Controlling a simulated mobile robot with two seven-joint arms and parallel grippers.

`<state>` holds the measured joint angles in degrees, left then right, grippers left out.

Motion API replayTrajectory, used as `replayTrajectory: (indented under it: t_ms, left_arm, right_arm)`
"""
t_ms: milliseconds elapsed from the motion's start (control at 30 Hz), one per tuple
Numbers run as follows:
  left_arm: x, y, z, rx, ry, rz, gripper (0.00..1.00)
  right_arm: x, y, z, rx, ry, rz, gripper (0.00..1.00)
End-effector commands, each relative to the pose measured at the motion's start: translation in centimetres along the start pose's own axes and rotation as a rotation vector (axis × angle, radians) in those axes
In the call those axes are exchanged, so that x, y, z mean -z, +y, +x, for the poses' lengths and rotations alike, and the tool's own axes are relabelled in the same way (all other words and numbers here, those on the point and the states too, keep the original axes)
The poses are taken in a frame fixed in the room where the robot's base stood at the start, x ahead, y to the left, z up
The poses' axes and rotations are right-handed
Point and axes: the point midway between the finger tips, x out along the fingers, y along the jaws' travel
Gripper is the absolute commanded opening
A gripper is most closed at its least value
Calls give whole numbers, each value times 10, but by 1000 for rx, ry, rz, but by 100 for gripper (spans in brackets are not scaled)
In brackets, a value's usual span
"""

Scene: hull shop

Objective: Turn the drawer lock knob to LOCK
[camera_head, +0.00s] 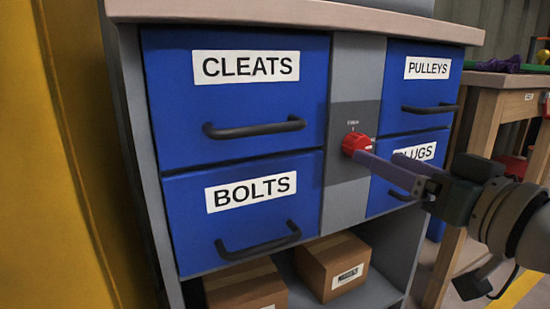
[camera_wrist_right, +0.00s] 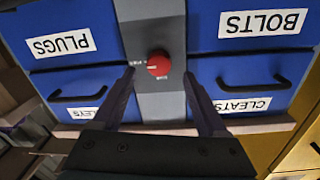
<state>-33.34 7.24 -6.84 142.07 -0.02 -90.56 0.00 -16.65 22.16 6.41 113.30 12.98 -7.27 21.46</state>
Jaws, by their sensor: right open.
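The red lock knob (camera_head: 355,143) sits on the grey strip between the left and right blue drawers. It also shows in the right wrist view (camera_wrist_right: 159,63), upside down, with a pale mark on its left side. Small labels stand by it, too small to read. My right gripper (camera_head: 362,157) is open at the knob, coming in from the right. In the right wrist view its two fingers (camera_wrist_right: 158,75) stand apart on either side of the knob with gaps, not visibly touching it. My left gripper is not in view.
Drawers CLEATS (camera_head: 240,95), BOLTS (camera_head: 245,215), PULLEYS (camera_head: 425,85) and PLUGS have dark protruding handles. Cardboard boxes (camera_head: 320,262) sit on the shelf below. A wooden table (camera_head: 487,115) stands at right, and a yellow surface (camera_head: 50,160) at left.

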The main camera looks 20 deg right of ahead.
Motion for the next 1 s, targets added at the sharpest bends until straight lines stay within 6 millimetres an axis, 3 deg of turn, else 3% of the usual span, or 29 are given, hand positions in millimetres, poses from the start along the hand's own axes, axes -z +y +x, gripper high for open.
replayTrajectory:
  t_ms: [33, 300, 667, 1000]
  left_arm:
    - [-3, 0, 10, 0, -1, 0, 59]
    - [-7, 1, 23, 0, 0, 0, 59]
    - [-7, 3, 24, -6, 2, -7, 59]
    - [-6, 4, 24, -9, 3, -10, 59]
  right_arm:
    - [-4, 0, 9, 2, 5, 0, 76]
    - [-2, 0, 39, 1, 0, -1, 76]
    - [0, 0, 44, 0, -3, -1, 76]
    - [0, 0, 44, 0, -2, -1, 40]
